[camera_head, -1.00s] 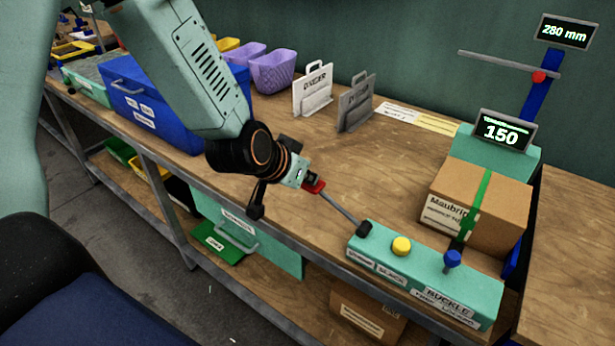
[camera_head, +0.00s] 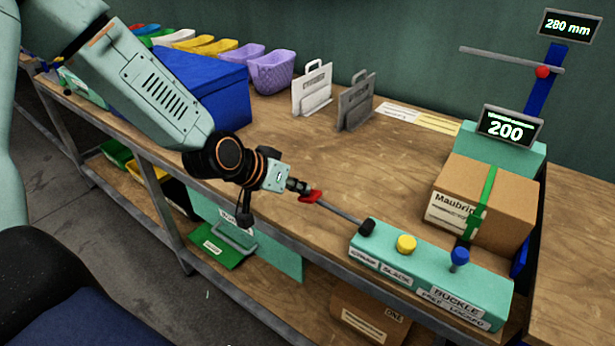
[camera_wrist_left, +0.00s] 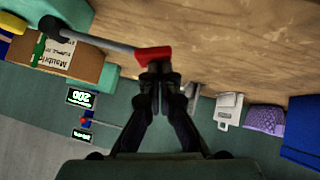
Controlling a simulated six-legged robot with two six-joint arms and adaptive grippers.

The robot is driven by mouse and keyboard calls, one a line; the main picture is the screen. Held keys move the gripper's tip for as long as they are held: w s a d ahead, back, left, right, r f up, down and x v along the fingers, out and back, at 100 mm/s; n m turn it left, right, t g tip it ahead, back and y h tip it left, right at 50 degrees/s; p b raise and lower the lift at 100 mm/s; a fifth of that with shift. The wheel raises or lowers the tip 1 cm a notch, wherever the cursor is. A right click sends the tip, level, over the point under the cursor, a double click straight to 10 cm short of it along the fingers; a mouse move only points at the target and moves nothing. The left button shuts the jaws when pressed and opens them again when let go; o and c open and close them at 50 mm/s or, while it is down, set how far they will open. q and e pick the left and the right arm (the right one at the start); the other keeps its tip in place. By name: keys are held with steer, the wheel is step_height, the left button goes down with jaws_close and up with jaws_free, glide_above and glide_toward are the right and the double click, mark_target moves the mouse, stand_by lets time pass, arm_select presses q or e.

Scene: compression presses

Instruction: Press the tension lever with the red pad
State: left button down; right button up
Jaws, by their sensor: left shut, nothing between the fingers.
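The tension lever (camera_head: 340,212) is a grey rod running from a black pivot on the teal control box (camera_head: 395,275) out to the left. The red pad (camera_head: 311,197) is at its free end, close above the bench's front edge. My left gripper (camera_head: 298,187) is shut with nothing between its fingers, its tips at the pad. In the left wrist view the closed fingertips (camera_wrist_left: 158,66) meet the red pad (camera_wrist_left: 153,56) and appear to touch it. The display (camera_head: 506,130) reads 200. My right gripper is not in view.
A strapped cardboard box (camera_head: 505,205) stands behind the control box. A yellow button (camera_head: 406,243) and a blue knob (camera_head: 460,256) sit on the control box. A grey sign holder (camera_head: 356,100) and purple baskets (camera_head: 270,72) stand at the back. The middle of the bench is clear.

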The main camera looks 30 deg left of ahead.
arm_select(q)
steer(key=shift+a+f+b, duration=0.2)
steer(key=shift+f+b, duration=0.2)
steer(key=shift+f, duration=0.7)
steer(key=shift+s+f, duration=0.1)
steer(key=shift+s, duration=0.05)
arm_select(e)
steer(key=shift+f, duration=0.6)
arm_select(q)
steer(key=shift+s+d+f, duration=0.1)
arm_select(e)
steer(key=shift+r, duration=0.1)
arm_select(q)
steer(key=shift+r, duration=0.35)
steer(key=s+a+r+p, duration=0.5)
steer(key=r+p, duration=0.5)
steer(key=p, duration=0.6)
steer(key=shift+s+a+p, duration=0.35)
steer(key=shift+a, duration=0.15)
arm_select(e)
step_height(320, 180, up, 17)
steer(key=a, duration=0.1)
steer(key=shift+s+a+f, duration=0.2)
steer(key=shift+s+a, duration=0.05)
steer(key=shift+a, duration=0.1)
